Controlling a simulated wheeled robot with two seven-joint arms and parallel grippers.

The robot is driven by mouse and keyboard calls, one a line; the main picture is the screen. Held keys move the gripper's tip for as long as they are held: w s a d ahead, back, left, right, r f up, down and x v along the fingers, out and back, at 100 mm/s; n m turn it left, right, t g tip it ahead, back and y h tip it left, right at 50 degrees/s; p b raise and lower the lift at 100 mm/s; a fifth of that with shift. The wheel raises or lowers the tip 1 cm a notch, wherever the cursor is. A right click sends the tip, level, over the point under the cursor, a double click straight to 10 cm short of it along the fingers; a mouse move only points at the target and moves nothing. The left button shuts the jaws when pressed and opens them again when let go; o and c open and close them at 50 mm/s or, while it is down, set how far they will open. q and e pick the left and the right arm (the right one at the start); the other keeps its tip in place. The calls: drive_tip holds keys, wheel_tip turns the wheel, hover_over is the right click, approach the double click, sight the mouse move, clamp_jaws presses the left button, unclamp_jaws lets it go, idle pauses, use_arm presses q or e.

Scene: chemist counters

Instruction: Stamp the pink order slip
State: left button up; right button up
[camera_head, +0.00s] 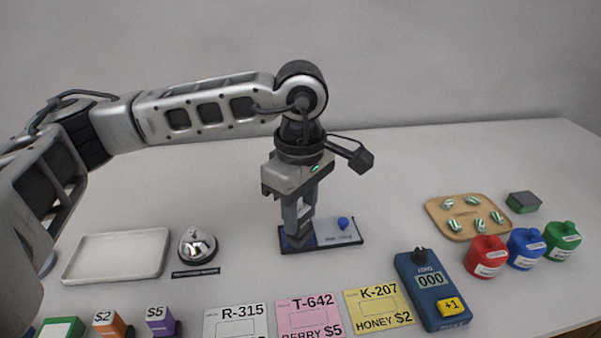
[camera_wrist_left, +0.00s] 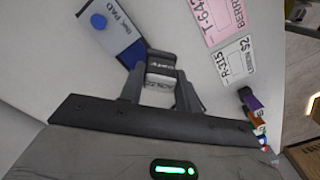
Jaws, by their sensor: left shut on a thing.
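The pink order slip (camera_head: 310,316), marked T-642 BERRY $5, lies flat near the counter's front, between a white slip and a yellow slip. It also shows at the top of the left wrist view (camera_wrist_left: 222,22). My left gripper (camera_head: 298,222) points down and is shut on a dark stamp (camera_head: 295,240) with a pale label, which shows between the fingers in the left wrist view (camera_wrist_left: 161,82). The stamp is at the left end of the ink pad (camera_head: 338,233); I cannot tell whether it touches the pad. My right gripper is out of view.
A white tray (camera_head: 117,255) and a silver bell (camera_head: 197,246) stand left. The white slip (camera_head: 236,322), yellow slip (camera_head: 379,305) and blue counter device (camera_head: 431,288) line the front. A wooden tray (camera_head: 465,216) and red (camera_head: 486,257), blue and green jars stand right.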

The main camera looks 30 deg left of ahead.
sight(300, 204)
use_arm(q)
drive_tip(key=n, duration=0.3)
drive_tip(key=w+n, duration=0.1)
drive_tip(key=n, duration=0.1)
drive_tip(key=shift+a+r, duration=0.2)
drive_tip(key=shift+r, duration=0.15)
drive_tip(key=n, duration=0.3)
drive_tip(key=shift+w+a+r, duration=0.1)
drive_tip(key=shift+w+r, duration=0.05)
drive_tip(key=shift+w, duration=0.05)
drive_tip(key=n, duration=0.5)
drive_tip(key=shift+w+a+r+p, duration=0.2)
drive_tip(key=shift+w+r+p, duration=0.1)
drive_tip(key=shift+w, duration=0.1)
drive_tip(key=f+n+b, duration=0.1)
drive_tip(key=n, duration=0.3)
drive_tip(key=w+f+n, duration=0.1)
drive_tip(key=n, duration=0.4)
drive_tip(key=w+a+f+n+b, duration=0.1)
drive_tip(key=n, duration=0.4)
drive_tip(key=shift+a+f+b, duration=0.1)
drive_tip(key=shift+f+b, duration=0.55)
drive_tip(key=shift+f, duration=0.2)
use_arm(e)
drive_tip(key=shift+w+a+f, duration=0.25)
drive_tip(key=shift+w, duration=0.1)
